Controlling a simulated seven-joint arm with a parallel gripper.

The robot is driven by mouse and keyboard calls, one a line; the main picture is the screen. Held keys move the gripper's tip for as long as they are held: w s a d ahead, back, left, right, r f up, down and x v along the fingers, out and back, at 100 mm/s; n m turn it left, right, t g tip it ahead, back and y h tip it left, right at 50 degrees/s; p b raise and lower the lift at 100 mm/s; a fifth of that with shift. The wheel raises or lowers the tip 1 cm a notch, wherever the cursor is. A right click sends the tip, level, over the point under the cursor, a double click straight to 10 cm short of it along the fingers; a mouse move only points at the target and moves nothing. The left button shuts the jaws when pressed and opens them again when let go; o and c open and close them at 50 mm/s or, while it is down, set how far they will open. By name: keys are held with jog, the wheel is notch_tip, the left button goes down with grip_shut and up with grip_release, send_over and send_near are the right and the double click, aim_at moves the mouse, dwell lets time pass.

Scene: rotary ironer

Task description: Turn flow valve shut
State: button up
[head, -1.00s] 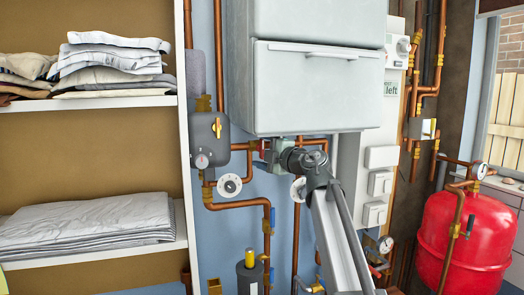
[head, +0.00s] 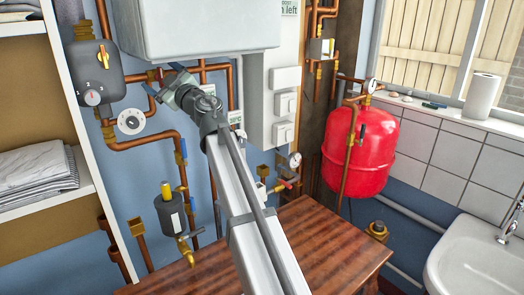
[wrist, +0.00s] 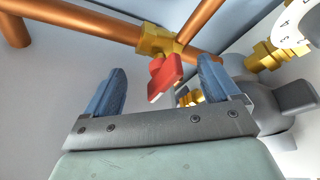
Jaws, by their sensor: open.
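A red valve handle (wrist: 165,78) sits on a brass valve body (wrist: 160,40) on a copper pipe in the wrist view. My gripper (wrist: 162,68) is open, with one blue finger on each side of the red handle. The handle lies between the fingers, and I see gaps on both sides. In the head view my gripper (head: 164,80) is at the copper pipes below the white boiler (head: 200,25).
A grey pump unit (head: 92,72) and a white dial (head: 131,122) are left of my gripper. A white dial edge (wrist: 292,22) is close at right in the wrist view. A red tank (head: 360,150), a wooden table (head: 330,245) and a sink (head: 480,255) are to the right.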

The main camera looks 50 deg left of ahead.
jog(key=m+t, duration=0.1)
jog(key=m, duration=0.2)
jog(key=m+t+y, duration=0.1)
jog(key=m+t, duration=0.1)
jog(key=m, duration=0.2)
jog(key=m+t, duration=0.2)
jog(key=m, duration=0.1)
jog(key=shift+s+m+y, duration=0.15)
jog(key=shift+m+y, duration=0.15)
jog(key=v, duration=1.5)
jog(key=w+d+f+m+t+h, duration=0.2)
jog(key=w+d+f+m+t, duration=0.1)
jog(key=w+f, duration=0.4)
jog(key=w+d+f+m+t+h, duration=0.2)
jog(key=w+f+m+t, duration=0.2)
jog(key=w, duration=0.9)
jog(key=shift+d+f+m+t, duration=0.35)
jog(key=shift+f+t, duration=0.65)
jog(key=shift+f, duration=0.9)
